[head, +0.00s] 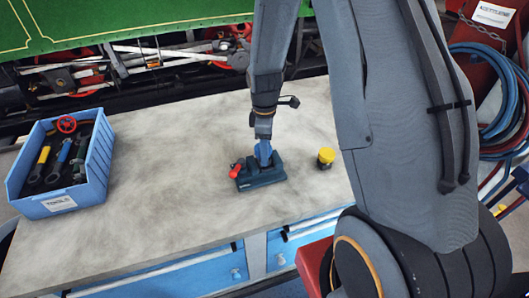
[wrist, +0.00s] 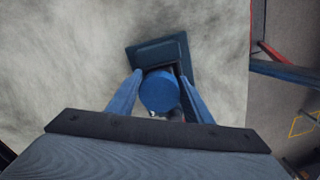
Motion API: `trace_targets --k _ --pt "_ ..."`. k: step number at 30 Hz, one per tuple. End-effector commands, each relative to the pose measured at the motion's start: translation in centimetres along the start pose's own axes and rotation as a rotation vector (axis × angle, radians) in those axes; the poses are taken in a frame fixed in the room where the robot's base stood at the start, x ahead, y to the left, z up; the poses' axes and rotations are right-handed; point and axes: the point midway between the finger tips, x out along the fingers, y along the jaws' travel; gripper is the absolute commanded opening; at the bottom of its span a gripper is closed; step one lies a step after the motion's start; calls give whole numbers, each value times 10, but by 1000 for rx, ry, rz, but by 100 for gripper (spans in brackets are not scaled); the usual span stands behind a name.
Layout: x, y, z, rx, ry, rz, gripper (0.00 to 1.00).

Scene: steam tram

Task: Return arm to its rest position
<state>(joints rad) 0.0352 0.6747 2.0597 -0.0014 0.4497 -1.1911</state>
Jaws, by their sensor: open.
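My arm reaches down over the workbench (head: 170,150), with its upper link crossing the right of the head view. My gripper (head: 263,160) is low over a dark blue device with a red knob (head: 262,182). In the wrist view, my gripper (wrist: 161,76) is open, its two blue fingers on either side of a round blue part (wrist: 159,92) of the device. The device's dark base (wrist: 158,50) lies beyond the fingertips. I cannot tell whether the fingers touch the round part.
A small yellow-topped item (head: 326,157) stands right of the device, close to my arm. A blue tool bin (head: 82,195) is at the bench's left. A green steam tram (head: 130,20) stands behind; coiled hoses (head: 495,100) hang at right. The bench middle-left is clear.

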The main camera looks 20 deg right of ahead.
Motion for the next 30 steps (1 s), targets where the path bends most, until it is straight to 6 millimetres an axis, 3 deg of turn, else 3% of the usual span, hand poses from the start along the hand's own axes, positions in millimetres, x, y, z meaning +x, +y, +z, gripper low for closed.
trace_targets --k 1,3,20,30 --pt "-4 2 -5 -6 10 25 57" --pt "-9 -4 -5 -9 13 32 79" --pt "-21 -13 0 20 19 43 79" --pt "-88 -49 10 434 78 110 79"
